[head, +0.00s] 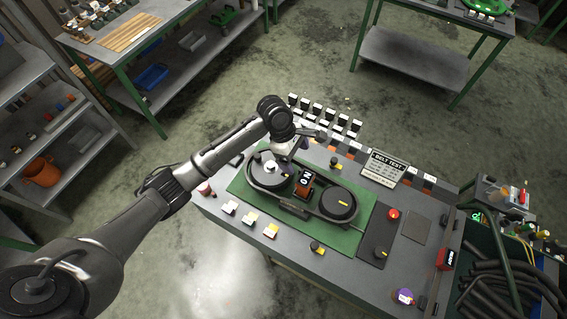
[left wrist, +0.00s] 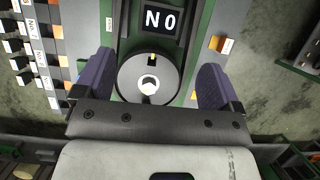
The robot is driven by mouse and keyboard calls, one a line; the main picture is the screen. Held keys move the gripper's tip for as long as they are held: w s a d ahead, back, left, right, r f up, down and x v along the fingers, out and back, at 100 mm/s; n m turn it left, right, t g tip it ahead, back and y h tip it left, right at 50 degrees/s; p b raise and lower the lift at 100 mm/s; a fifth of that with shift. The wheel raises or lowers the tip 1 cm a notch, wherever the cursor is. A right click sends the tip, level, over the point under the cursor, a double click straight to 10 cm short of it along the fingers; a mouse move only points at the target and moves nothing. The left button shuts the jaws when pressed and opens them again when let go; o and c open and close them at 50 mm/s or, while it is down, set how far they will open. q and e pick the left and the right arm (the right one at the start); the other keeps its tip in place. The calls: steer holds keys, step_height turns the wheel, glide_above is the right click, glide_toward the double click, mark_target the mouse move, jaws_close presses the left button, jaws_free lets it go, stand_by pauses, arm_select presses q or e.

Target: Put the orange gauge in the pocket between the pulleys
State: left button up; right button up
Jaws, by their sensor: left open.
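The orange gauge (head: 304,186), a block with a dark face marked with white characters, is between the two pulleys, inside the belt loop. I cannot tell how deep it sits in the pocket. Its dark face (left wrist: 160,18) shows at the top of the left wrist view. The left pulley (head: 266,171) and the right pulley (head: 339,204) are dark discs on a green plate (head: 246,191). My left gripper (left wrist: 155,82) is open and empty. Its purple fingers appear either side of one pulley (left wrist: 148,80) in the wrist view, apart from the gauge. My right gripper is not in view.
A "BELT TEST" sign (head: 385,168) and rows of black-and-white pieces stand along the bench's back. Yellow and white blocks (head: 250,217) lie in front of the plate. A red button (head: 394,214) and a purple-topped item (head: 404,296) are at the right.

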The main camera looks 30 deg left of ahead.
arm_select(q)
steer(key=shift+r, duration=0.15)
steer(key=s+d+f+m+t, duration=0.1)
steer(key=s+d+f+m, duration=0.1)
steer(key=s+f+m, duration=0.4)
steer(key=s+d+f+m+t, duration=0.15)
steer(key=s+m, duration=0.25)
steer(key=s, duration=0.5)
steer(key=s+a+m+y, duration=0.2)
steer(key=s+m, duration=0.3)
steer(key=s, duration=0.3)
steer(key=s+a+r+m+y, duration=0.1)
steer(key=s+a+m+y, duration=0.1)
steer(key=s+m, duration=0.3)
steer(key=shift+s+a+m+t, duration=0.3)
steer(key=shift+s+a+t, duration=0.2)
steer(key=shift+s, duration=1.45)
